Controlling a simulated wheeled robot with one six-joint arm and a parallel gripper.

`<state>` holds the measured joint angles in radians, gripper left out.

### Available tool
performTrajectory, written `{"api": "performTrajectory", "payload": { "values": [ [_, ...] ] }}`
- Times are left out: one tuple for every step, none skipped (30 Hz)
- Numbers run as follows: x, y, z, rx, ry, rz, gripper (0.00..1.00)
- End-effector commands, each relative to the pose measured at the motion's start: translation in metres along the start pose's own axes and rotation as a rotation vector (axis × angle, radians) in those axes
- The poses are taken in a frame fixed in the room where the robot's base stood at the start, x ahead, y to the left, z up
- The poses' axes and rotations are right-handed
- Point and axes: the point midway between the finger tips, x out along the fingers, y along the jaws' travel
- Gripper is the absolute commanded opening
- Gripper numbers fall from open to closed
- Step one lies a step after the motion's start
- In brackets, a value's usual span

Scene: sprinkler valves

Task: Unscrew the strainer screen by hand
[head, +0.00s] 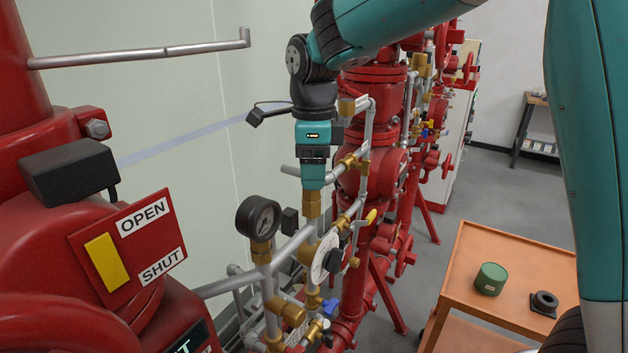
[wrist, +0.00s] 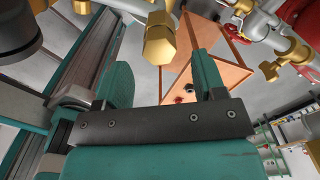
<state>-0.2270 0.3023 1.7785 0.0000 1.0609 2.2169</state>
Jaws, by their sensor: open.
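My gripper (head: 313,182) points down over the pipework in the head view, just above a brass fitting (head: 312,205). In the wrist view my gripper (wrist: 162,68) is open, with a teal finger on each side. A brass fitting with a hexagonal end (wrist: 160,40) shows beyond and between the fingertips. I cannot tell whether the fingers touch it. No bare strainer screen can be made out in either view.
A pressure gauge (head: 259,220), a white round dial (head: 325,256) and grey pipes crowd the space below my gripper. Red valve bodies (head: 372,85) stand behind.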

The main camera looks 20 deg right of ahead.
Motion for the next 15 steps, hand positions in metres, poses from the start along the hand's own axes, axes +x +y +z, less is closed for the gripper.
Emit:
{"api": "performTrajectory", "payload": {
  "values": [
    [0.007, 0.001, -0.001, 0.000, 0.003, 0.004, 0.64],
    [0.012, 0.001, -0.001, 0.000, 0.003, 0.004, 0.64],
    [0.017, 0.001, 0.000, 0.000, 0.002, 0.003, 0.64],
    [0.021, 0.000, 0.000, 0.000, 0.002, 0.003, 0.64],
    [0.024, 0.000, 0.000, 0.000, 0.002, 0.002, 0.64],
    [0.028, 0.000, 0.000, 0.000, 0.001, 0.002, 0.64],
    [0.030, 0.000, 0.000, 0.000, 0.002, 0.002, 0.64],
    [0.032, 0.000, 0.000, 0.000, 0.001, 0.002, 0.64],
    [0.034, 0.000, 0.000, 0.000, 0.000, 0.001, 0.64],
    [0.035, 0.000, 0.000, 0.000, 0.000, 0.000, 0.64],
    [0.036, 0.000, 0.000, 0.000, 0.000, 0.000, 0.64],
    [0.037, 0.000, 0.000, 0.000, 0.000, 0.000, 0.64],
    [0.037, 0.000, 0.000, 0.000, 0.000, 0.000, 0.64],
    [0.037, 0.000, 0.000, 0.000, 0.000, 0.000, 0.64],
    [0.037, 0.000, 0.000, 0.000, 0.000, 0.000, 0.64]
  ]
}}
